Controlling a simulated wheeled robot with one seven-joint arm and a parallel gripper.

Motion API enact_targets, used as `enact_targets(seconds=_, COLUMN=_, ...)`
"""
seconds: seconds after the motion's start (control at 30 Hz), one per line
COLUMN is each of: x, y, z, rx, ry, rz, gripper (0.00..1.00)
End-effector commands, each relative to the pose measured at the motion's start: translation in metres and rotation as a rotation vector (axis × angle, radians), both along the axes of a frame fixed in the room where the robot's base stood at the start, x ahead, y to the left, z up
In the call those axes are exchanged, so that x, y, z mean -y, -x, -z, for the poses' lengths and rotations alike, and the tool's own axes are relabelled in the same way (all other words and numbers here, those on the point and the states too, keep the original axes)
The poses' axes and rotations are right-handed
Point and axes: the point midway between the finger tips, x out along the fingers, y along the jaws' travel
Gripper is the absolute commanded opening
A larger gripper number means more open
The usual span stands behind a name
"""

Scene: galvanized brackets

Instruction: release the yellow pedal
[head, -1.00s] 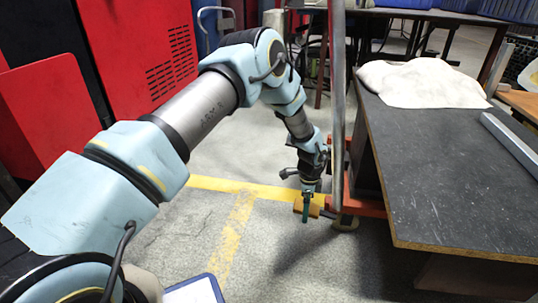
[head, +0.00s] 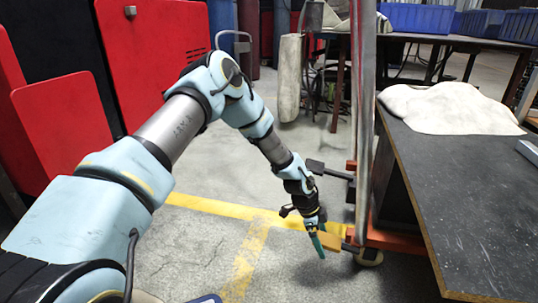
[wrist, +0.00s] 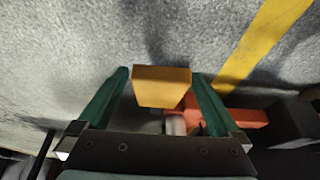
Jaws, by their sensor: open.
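The yellow pedal (head: 330,241) is a small yellow-orange block low on the orange base of a wheeled stand, just above the floor. My gripper (head: 319,246) points down at it, and a green finger covers part of it in the head view. In the wrist view the pedal (wrist: 162,88) lies between the two green fingers of my gripper (wrist: 160,80). The fingers are apart, one on each side, very close to the pedal's edges. Whether either finger touches it is hard to tell.
The stand's orange base (head: 400,240) has a caster (head: 369,258), a metal post (head: 365,120) and a black pedal (head: 328,171) behind. A dark-topped table (head: 455,190) with a white cloth (head: 450,108) stands right. The floor left of my gripper, with yellow lines (head: 215,207), is clear.

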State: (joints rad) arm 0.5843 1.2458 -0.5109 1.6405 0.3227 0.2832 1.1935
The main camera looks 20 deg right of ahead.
Motion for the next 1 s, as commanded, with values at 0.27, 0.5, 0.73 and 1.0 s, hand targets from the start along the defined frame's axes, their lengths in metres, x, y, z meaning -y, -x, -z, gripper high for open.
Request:
enact_targets(seconds=0.27, x=-0.015, y=-0.013, z=-0.051, rx=0.001, ry=-0.001, rz=-0.002, gripper=1.00)
enact_targets(seconds=0.5, x=-0.030, y=-0.025, z=-0.093, rx=0.004, ry=-0.013, rz=-0.023, gripper=1.00)
enact_targets(seconds=0.73, x=-0.049, y=-0.039, z=-0.130, rx=0.008, ry=-0.047, rz=-0.095, gripper=1.00)
enact_targets(seconds=1.0, x=-0.072, y=-0.055, z=-0.173, rx=0.013, ry=-0.086, rz=-0.186, gripper=1.00)
